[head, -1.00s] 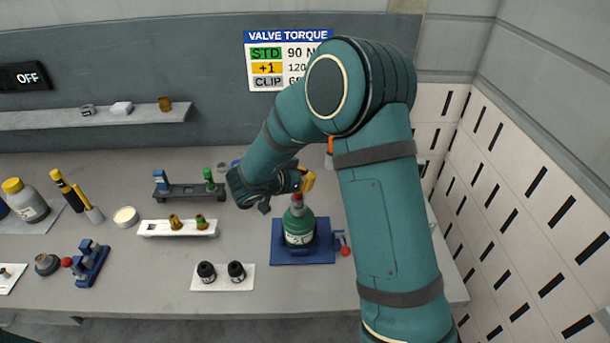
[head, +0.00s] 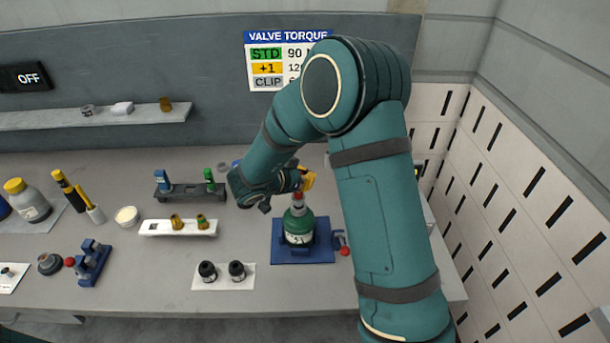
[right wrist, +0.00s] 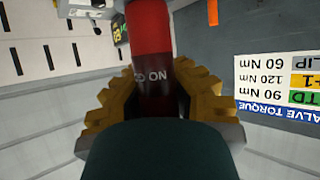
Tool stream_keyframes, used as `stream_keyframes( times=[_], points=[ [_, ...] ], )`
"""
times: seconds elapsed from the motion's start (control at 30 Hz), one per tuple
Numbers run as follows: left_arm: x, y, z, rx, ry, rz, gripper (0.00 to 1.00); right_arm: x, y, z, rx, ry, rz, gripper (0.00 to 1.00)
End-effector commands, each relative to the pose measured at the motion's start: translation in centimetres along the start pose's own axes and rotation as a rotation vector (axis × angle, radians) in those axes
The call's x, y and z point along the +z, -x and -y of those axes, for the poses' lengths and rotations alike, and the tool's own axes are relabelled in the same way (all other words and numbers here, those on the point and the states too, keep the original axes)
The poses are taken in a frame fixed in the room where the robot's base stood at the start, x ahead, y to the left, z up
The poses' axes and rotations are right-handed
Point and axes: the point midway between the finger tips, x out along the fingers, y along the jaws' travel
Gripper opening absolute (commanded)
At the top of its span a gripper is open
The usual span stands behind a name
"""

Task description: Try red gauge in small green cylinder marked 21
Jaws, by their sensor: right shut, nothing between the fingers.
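A small green cylinder (head: 299,228) stands upright on a blue base (head: 289,258); its marking is too small to read. The red gauge (head: 297,196) stands upright over the cylinder's neck, with a grey part below its red top. How deep it sits cannot be told. In the right wrist view the red gauge (right wrist: 150,70) shows pale lettering and a dark lower part. My right gripper (head: 307,180), with yellow fingers, is just above the gauge, shut with nothing held. Its fingers (right wrist: 155,92) flank the gauge in the wrist view. My left gripper is out of view.
A blue clamp with a red knob (head: 345,251) stands right of the cylinder. Two black caps lie on a white mat (head: 222,284). A white rack (head: 190,230) and a dark rack (head: 180,192) stand to the left. My right arm hides the table's right side.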

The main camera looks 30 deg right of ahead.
Motion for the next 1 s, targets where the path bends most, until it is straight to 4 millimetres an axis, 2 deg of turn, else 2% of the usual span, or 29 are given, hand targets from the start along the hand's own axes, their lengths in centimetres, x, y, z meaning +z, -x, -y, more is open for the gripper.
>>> stream_keyframes(
  times=[1.0],
  points=[
    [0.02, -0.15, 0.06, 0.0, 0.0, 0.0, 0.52, 0.55, -0.31, 0.01, 0.0, -0.001, 0.0, 0.0]
  ],
)
